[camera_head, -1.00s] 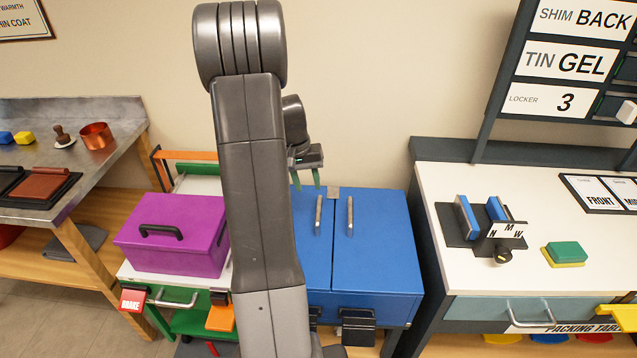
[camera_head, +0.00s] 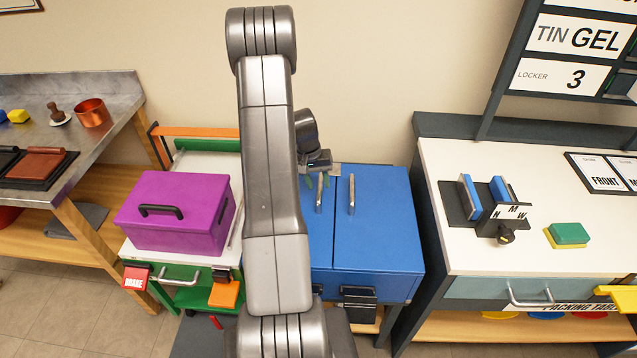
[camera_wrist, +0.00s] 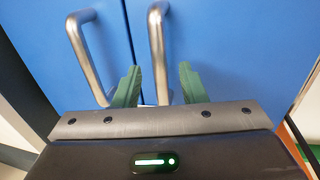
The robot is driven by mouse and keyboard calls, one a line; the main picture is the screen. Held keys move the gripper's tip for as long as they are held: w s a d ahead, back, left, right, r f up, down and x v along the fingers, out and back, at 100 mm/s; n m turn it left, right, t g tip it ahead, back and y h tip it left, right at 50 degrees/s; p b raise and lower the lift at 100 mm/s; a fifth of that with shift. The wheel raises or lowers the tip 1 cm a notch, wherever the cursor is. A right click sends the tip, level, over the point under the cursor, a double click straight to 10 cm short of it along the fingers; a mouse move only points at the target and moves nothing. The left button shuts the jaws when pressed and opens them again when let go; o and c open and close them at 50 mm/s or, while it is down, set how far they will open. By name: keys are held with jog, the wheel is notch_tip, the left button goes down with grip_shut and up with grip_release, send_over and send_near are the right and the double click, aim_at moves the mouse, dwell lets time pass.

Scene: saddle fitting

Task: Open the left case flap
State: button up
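The blue case (camera_head: 385,220) has two flaps on top, split by a seam, each with a silver bar handle. The left flap's handle (camera_head: 319,200) is just below my gripper (camera_head: 318,181) in the head view. In the wrist view the picture is turned, so this handle (camera_wrist: 157,45) is the right-hand one, and the right flap's handle (camera_wrist: 83,55) is on the left. My gripper's green fingers (camera_wrist: 159,86) are apart, one on each side of the left flap's handle in that view. I see no contact. Both flaps lie shut. My arm hides part of the left flap (camera_head: 321,235).
A purple box (camera_head: 185,225) with a black handle stands left of my arm. An orange bar (camera_head: 195,132) is behind it. A white-topped table (camera_head: 450,230) with a blue-jawed fixture (camera_head: 490,205) stands right of the case. The wall is close behind the case.

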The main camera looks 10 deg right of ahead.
jog(key=shift+d+f, duration=0.15)
jog(key=shift+f, duration=0.55)
grip_shut()
jog(key=shift+r, duration=0.15)
